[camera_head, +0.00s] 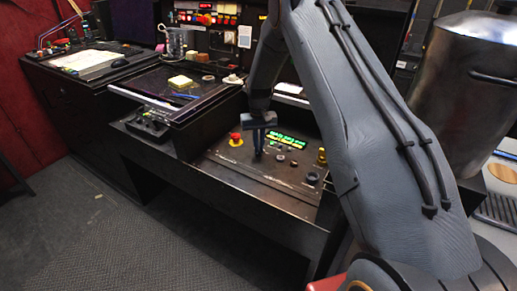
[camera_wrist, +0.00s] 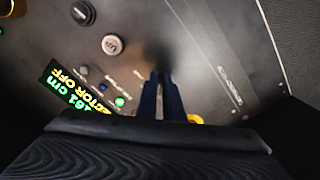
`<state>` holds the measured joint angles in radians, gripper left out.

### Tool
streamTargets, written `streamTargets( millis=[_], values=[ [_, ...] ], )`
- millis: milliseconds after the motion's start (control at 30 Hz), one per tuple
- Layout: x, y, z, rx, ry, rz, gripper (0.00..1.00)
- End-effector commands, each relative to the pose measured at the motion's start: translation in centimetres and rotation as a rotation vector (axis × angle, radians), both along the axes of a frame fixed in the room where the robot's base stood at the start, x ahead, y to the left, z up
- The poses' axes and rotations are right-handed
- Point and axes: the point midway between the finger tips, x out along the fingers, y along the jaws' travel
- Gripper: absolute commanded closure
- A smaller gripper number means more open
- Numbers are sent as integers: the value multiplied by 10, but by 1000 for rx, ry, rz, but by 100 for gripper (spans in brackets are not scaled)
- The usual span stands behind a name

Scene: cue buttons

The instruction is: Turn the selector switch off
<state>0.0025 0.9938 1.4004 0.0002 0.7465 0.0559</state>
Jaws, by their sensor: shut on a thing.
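The control panel (camera_head: 225,163) is a dark slanted face with buttons and a lit green and yellow display (camera_head: 287,140). My gripper (camera_head: 258,155) reaches down to it between the red mushroom button (camera_head: 236,139) on its yellow base and the display. In the wrist view my two blue fingers (camera_wrist: 160,78) are close together with their tips at the panel. They are shut on the selector switch, which they hide almost wholly, so its position cannot be told. The display (camera_wrist: 78,92) also shows in the wrist view, with "161 cm" and a line ending in "OFF".
A large metal pot (camera_head: 465,90) stands at the right.

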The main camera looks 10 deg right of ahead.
Motion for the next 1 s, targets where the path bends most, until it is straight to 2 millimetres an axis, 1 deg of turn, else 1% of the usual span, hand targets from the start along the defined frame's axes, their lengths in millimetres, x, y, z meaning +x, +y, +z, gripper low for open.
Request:
streamTargets(
  millis=[267, 667, 700, 767, 800, 1000],
  values=[
    [-1, -1, 0, -1, 3, 67, 100],
    [-1, -1, 0, -1, 4, 75, 100],
    [-1, -1, 0, -1, 4, 75, 91],
    [-1, -1, 0, -1, 4, 75, 81],
    [-1, -1, 0, -1, 3, 75, 74],
    [-1, -1, 0, -1, 2, 74, 74]
  ],
)
